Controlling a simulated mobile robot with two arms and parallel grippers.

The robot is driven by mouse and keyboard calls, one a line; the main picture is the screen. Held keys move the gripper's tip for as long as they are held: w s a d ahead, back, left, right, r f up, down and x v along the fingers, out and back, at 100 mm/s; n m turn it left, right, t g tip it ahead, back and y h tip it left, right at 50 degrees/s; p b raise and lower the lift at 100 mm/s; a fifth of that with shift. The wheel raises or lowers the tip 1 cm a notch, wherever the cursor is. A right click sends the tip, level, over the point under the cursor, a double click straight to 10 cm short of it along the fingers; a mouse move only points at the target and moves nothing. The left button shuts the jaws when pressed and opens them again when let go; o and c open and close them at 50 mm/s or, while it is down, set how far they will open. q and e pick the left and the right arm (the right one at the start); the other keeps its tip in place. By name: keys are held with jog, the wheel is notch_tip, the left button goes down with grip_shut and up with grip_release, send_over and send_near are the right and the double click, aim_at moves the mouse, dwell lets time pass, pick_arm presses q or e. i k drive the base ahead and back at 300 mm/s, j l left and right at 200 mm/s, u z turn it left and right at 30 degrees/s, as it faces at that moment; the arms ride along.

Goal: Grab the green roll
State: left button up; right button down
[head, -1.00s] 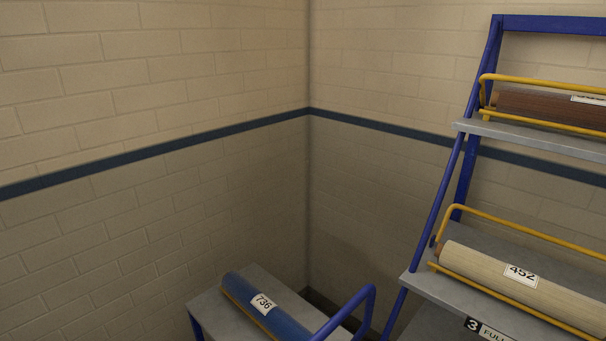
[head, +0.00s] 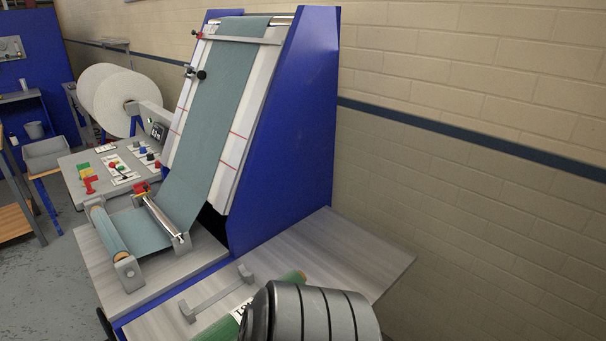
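The green roll (head: 222,328) lies on a grey wood-look table (head: 345,246) at the bottom middle of the head view. A white label with dark print shows on it, and its far end pokes out above my arm. A grey ribbed cylinder, part of my own arm, covers much of the roll. Neither of my grippers shows, so I cannot see whether one is near the roll.
A blue-sided machine (head: 290,130) with a teal cloth (head: 225,95) stands behind the table. A grey bracket (head: 216,292) sits beside the roll. A control panel (head: 118,170), white rolls (head: 125,98) and a grey bin (head: 46,153) are at left. The brick wall bounds the right.

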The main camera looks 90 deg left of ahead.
aim_at(226, 328)
jog(key=u, duration=3.1)
